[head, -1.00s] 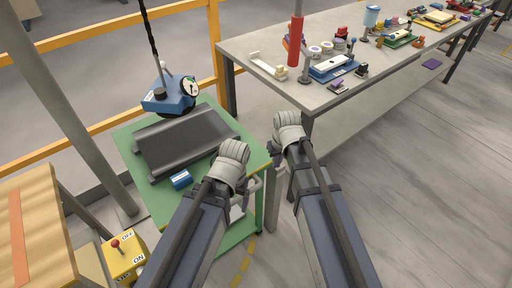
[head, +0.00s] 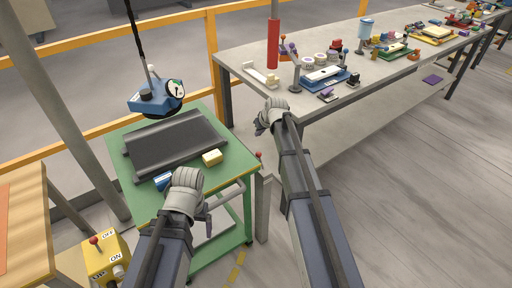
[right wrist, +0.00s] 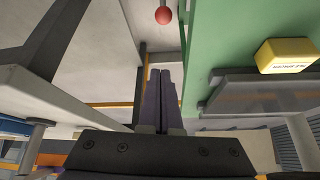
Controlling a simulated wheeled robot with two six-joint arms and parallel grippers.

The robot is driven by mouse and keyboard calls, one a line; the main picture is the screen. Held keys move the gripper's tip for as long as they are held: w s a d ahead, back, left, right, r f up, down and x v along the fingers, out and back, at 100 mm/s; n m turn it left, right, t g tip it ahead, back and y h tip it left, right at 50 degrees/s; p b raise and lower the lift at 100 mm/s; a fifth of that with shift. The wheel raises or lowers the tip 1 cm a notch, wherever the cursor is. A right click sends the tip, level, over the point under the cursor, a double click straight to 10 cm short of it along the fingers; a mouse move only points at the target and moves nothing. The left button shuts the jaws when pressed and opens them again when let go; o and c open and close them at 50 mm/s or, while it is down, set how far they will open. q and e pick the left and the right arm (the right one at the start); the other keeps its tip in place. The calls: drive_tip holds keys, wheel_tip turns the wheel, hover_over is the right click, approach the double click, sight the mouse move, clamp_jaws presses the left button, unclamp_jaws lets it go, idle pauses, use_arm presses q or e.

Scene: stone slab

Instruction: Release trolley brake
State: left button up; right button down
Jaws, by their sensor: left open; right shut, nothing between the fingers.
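A dark tray (head: 178,143), a yellow block (head: 212,157) and a blue block (head: 164,181) lie on the trolley. A cluttered workbench (head: 316,101) stands right. A yellow control box (head: 104,258) is lower left.

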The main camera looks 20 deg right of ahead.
drive_tip(key=shift+f, duration=0.15)
wheel_tip(320, 180, down, 9)
drive_tip(key=w+b, duration=0.1)
drive_tip(key=b, duration=0.8)
drive_tip(key=shift+a, duration=0.2)
drive_tip(key=shift+s+b, duration=0.15)
drive_tip(key=shift+b, duration=0.15)
drive_tip(key=shift+s+t, duration=0.2)
drive_tip(key=shift+t, duration=0.2)
